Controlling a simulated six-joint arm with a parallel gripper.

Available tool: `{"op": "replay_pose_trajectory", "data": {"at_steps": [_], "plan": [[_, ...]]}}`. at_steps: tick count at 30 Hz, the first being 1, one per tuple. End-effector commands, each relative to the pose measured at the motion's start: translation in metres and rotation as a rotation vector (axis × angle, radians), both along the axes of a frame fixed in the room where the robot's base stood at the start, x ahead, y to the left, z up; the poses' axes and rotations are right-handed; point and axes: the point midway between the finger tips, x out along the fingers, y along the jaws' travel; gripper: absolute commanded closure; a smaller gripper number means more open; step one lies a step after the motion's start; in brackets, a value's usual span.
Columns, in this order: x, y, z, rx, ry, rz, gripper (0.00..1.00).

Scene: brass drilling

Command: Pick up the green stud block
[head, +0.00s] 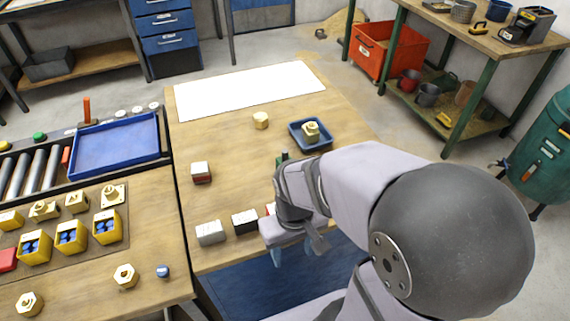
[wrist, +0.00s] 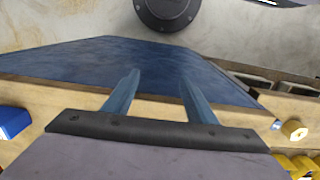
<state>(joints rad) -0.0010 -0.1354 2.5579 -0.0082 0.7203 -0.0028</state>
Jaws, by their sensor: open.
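A small dark green piece (head: 284,157), likely the green stud block, shows just above my arm in the head view. My arm hides most of it, so its shape is unclear. My gripper (head: 291,256) is at the table's front edge, nearer the camera than the green piece and apart from it. In the wrist view my gripper (wrist: 158,80) has its two blue fingers spread with nothing between them. The green piece does not show in the wrist view.
A grey block (head: 210,233), a black block (head: 245,222) and a partly hidden red block (head: 270,209) stand near the front edge. A white sheet (head: 245,90) covers the far end.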

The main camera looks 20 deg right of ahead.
Motion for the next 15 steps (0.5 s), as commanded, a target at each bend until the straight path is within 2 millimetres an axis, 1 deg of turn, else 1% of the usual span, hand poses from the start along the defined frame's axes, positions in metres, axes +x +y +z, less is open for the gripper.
{"op": "replay_pose_trajectory", "data": {"at_steps": [5, 11, 13, 15], "plan": [[0.004, -0.007, 0.026, -0.037, 0.008, 0.044, 0.48], [0.014, -0.023, 0.068, -0.123, 0.026, 0.144, 0.48], [0.022, -0.031, 0.085, -0.179, 0.048, 0.226, 0.48], [0.037, -0.041, 0.093, -0.258, 0.1, 0.364, 0.48]]}}
